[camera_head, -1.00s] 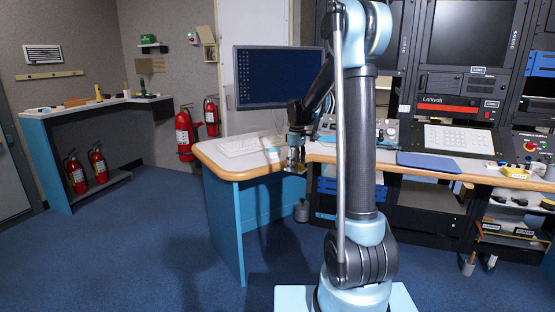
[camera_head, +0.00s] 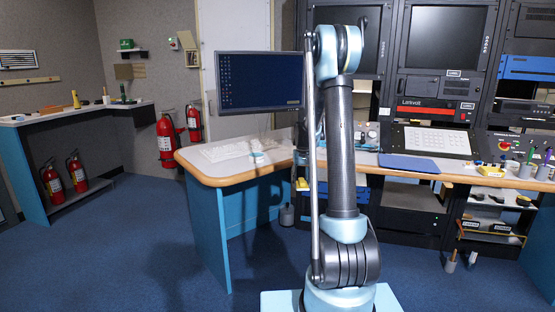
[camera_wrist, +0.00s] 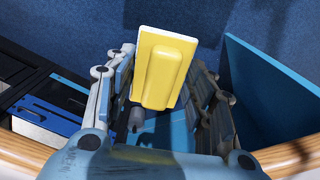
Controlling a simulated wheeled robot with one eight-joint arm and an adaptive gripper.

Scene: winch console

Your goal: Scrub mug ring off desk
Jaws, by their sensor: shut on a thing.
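A yellow scrubber (camera_wrist: 165,70) with a raised yellow grip and a pale rim is between the fingers of my gripper (camera_wrist: 160,82) in the wrist view. My gripper is shut on it. In the head view my own arm hides most of the gripper; a bit of the yellow scrubber (camera_head: 301,184) shows by the desk's front edge. The desk (camera_head: 232,174) has a pale top and a wooden rim. In the wrist view the scrubber is over blue floor, between stretches of the wooden rim. I cannot make out a mug ring.
A keyboard (camera_head: 225,150), a small light-blue round item (camera_head: 257,156) and a monitor (camera_head: 258,80) are on the desk's left part. A blue mat (camera_head: 408,163) lies on the right part. Blue panels (camera_wrist: 270,85) stand under the desk. Open floor lies left.

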